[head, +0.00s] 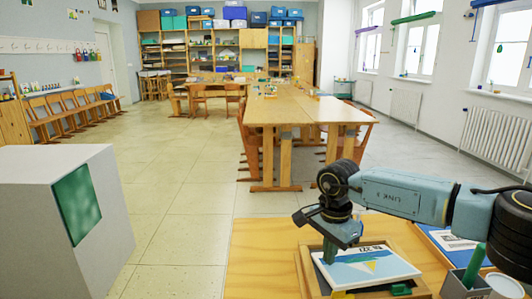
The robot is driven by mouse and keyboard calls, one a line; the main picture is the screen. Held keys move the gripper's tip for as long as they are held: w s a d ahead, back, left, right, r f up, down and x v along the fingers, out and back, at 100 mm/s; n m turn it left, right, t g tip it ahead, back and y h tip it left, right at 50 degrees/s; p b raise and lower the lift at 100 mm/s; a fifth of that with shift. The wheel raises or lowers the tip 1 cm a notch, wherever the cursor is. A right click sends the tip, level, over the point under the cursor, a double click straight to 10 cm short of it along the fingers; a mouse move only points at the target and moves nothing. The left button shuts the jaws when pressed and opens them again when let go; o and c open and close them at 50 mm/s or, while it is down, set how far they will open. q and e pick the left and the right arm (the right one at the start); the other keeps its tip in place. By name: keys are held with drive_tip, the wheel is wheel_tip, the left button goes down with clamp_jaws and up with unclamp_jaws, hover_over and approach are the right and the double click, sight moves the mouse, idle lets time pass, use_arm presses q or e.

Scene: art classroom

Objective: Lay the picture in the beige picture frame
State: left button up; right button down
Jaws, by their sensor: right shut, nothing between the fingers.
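The picture (372,267), white-edged with blue and yellow shapes, lies on the wooden table at the lower right. The beige picture frame (305,274) shows along its left side and near corner. The picture lies within the frame's outline; I cannot tell if it sits fully down inside. My right gripper (329,257) is shut and empty, pointing down at the picture's left far corner. It hides that corner and part of the frame's far side. Whether the fingertips touch the picture is unclear. My left gripper is not in view.
The wooden table (262,262) is clear left of the frame. A white box-like block (40,225) stands at the left. Long tables and chairs are farther back.

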drive_tip(key=shift+w+a+b, duration=0.25)
drive_tip(key=shift+w+b, duration=0.05)
drive_tip(key=shift+w, duration=0.25)
idle(0.6)
idle(0.5)
wheel_tip(320, 180, up, 7)
drive_tip(key=p, duration=0.5)
idle(0.4)
